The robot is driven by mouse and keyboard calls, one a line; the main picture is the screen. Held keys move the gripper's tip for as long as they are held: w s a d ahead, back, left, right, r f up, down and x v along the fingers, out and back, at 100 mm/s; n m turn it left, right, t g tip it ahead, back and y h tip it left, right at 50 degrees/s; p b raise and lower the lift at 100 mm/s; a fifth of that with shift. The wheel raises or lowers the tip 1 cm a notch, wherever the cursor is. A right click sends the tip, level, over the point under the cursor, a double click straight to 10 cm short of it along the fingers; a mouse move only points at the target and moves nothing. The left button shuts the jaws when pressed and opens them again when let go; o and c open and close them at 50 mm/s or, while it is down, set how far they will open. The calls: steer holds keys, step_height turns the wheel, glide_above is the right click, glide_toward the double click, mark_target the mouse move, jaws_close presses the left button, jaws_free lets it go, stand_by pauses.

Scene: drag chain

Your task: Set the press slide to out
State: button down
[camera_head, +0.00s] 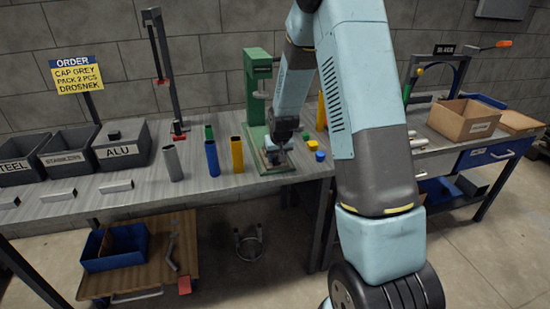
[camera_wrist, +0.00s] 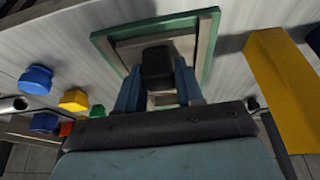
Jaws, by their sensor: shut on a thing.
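The green press (camera_head: 257,92) stands on the grey workbench. The wrist view shows its green base frame (camera_wrist: 207,48) with pale rails inside. A black block (camera_wrist: 158,66), which looks like the handle of the press slide, sits within the frame. My gripper (camera_wrist: 158,88) reaches in over the base, its two blue fingers closed on either side of the black block. In the head view my gripper (camera_head: 277,152) is low at the front of the press base, and my arm and hand hide much of the slide. I cannot tell how far out the slide stands.
A yellow tube (camera_head: 237,154) and a blue tube (camera_head: 212,158) stand left of the press. Small coloured caps (camera_head: 309,143) lie to its right. Grey bins (camera_head: 121,148) stand at the left. A second bench holds a cardboard box (camera_head: 465,120).

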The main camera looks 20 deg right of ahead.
steer(key=shift+s+d+f, duration=0.1)
steer(key=shift+s+f, duration=0.05)
steer(key=shift+s, duration=0.1)
steer(key=c, duration=1)
jaws_free()
steer(key=shift+s, duration=0.15)
steer(key=shift+o, duration=1)
steer(key=shift+r, duration=0.5)
steer(key=v, duration=1.3)
